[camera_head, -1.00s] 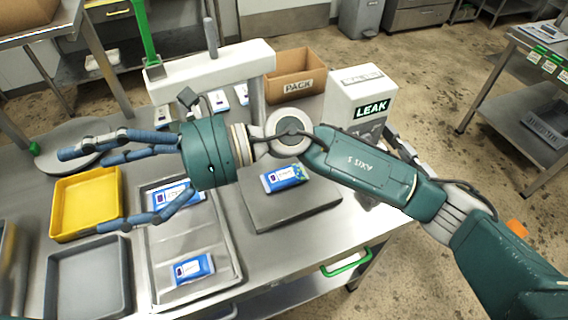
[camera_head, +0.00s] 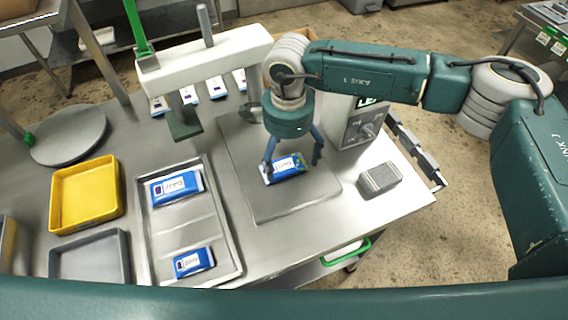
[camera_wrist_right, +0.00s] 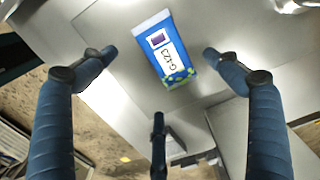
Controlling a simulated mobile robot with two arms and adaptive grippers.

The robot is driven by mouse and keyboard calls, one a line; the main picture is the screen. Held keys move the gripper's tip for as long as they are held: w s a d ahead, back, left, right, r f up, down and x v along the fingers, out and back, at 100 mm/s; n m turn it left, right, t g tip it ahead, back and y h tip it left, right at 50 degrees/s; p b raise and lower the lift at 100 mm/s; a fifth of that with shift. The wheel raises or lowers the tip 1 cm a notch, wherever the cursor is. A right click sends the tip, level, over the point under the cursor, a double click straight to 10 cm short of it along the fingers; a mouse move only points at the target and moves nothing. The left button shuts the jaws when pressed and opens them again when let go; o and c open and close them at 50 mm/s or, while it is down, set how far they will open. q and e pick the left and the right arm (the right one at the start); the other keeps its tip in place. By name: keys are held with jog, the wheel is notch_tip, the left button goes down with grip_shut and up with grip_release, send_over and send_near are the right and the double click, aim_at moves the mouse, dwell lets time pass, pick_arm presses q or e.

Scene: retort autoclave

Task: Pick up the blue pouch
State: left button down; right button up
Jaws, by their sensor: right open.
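A blue pouch (camera_head: 288,168) with a white label and a green-patterned end lies flat on a square grey plate (camera_head: 275,205). My right gripper (camera_head: 293,163) is above it, pointing down, with its fingers spread open on both sides of it. In the right wrist view the pouch (camera_wrist_right: 165,42) lies between and beyond the open fingertips (camera_wrist_right: 159,54), with nothing held. Two more blue pouches lie in a metal tray, one at the back (camera_head: 177,187) and one at the front (camera_head: 193,262). My left gripper is not in view.
A yellow tray (camera_head: 112,203) and a grey tray (camera_head: 122,262) are at left. A white beam (camera_head: 205,60) stands over several pouches at the back. A grey block (camera_head: 378,180) and the LEAK box (camera_head: 355,130) are right of the plate.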

aim_at(286, 168)
jog(key=f+p, duration=0.3)
jog(key=f, duration=0.1)
jog(key=shift+a+f, duration=0.1)
jog(key=shift+a, duration=0.1)
jog(key=shift+w+f, duration=0.1)
jog(key=shift+f, duration=0.4)
jog(key=c, duration=1.3)
